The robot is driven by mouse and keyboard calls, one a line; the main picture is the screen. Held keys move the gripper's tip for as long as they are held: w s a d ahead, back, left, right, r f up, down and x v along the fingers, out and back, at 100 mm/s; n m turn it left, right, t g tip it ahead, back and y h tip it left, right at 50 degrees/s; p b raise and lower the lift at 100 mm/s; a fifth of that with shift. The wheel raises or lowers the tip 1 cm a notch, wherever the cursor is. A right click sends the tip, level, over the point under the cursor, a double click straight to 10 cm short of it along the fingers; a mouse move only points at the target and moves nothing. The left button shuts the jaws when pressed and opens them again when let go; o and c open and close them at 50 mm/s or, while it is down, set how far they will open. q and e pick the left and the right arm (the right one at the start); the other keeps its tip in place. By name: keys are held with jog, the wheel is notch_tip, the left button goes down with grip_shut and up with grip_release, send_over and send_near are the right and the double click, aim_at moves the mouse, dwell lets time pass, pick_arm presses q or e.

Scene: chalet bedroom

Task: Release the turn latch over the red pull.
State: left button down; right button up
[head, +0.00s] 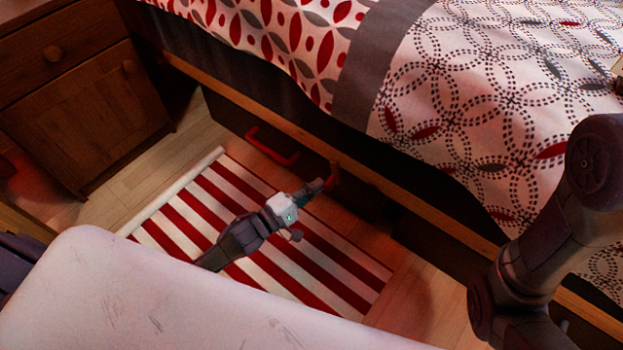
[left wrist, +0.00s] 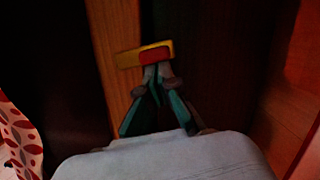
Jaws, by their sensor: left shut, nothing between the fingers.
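The red pull (head: 272,146) is a bar handle on the dark drawer front under the bed. A small red turn latch (head: 333,174) sits to the right of the pull, just under the wooden bed rail. In the left wrist view the latch (left wrist: 130,59) shows yellow and red and lies across the rail's edge onto the dark front. My left gripper (head: 322,185) is at the latch. In the left wrist view its closed fingertips (left wrist: 157,72) are right at the latch's red part; I cannot tell whether they touch. My right arm shows at the right, its gripper out of view.
A red-and-white striped rug (head: 190,220) lies on the wood floor beneath my left arm. A wooden cabinet (head: 80,110) stands at the left. The patterned bedspread (head: 450,90) overhangs the bed rail (head: 240,105). Bare floor shows between cabinet and rug.

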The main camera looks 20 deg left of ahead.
aim_at(328, 191)
pick_arm(q)
jog(key=d+n, duration=0.1)
jog(key=n, duration=0.1)
jog(key=d+n+t, duration=0.1)
jog(key=n, duration=0.1)
jog(key=s+d+n+p, duration=0.1)
jog(key=n, duration=0.2)
jog(key=shift+t, duration=0.4)
jog(key=d+n, duration=0.1)
jog(key=d+r+n+y, duration=0.1)
jog(key=n, duration=0.1)
jog(key=shift+s+r+t, duration=0.15)
jog(key=shift+s+t, duration=0.25)
jog(key=shift+s, duration=0.1)
jog(key=v, duration=1.1)
jog(key=shift+s+a, duration=0.2)
jog(key=shift+s, duration=0.15)
